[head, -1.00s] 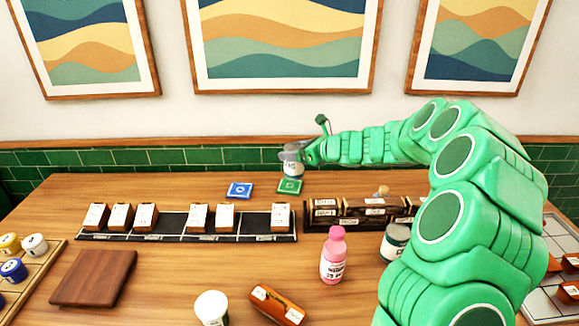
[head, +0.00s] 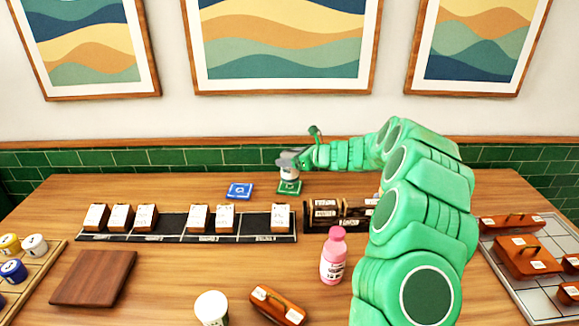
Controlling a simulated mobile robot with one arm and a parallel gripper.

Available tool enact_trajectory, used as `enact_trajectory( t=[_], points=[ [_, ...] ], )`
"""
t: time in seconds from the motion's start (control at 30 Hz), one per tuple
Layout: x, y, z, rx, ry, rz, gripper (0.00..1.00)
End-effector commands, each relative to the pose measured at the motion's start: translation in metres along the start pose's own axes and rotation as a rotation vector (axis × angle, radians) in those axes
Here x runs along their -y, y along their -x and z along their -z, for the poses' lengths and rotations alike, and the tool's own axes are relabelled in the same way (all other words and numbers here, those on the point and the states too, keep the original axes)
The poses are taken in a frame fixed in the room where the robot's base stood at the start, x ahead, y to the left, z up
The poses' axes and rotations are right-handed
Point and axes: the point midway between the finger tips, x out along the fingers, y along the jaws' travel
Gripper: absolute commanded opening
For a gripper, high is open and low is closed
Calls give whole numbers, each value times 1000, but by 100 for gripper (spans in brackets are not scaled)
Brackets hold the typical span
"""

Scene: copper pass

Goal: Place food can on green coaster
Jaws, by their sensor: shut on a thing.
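The food can (head: 289,177) is a small white and grey can at the back of the table, seen in the head view. My gripper (head: 288,163) is shut on it, around its upper part. The green coaster (head: 289,188) lies flat on the table directly below the can, its front part showing. The can is upright and its base is at or just above the coaster; I cannot tell whether they touch. The gripper covers much of the can's top.
A blue coaster (head: 239,190) lies just left of the green one. A black rack (head: 172,226) with several labelled blocks stands in front, and a dark brown box row (head: 340,211) to the right. A pink bottle (head: 333,256) and a brown board (head: 93,278) stand nearer.

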Motion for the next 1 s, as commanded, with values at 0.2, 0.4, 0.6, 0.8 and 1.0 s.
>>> enact_trajectory(
  t=[0.2, 0.4, 0.6, 0.8, 1.0],
  points=[
    [4, -7, 5, 0, 0, -1, 21],
    [4, -15, 28, 1, 0, -1, 21],
    [4, -16, 31, 2, 2, 1, 21],
    [4, -17, 33, 2, 2, 0, 21],
    [4, -17, 35, 1, 2, 0, 92]
  ],
)
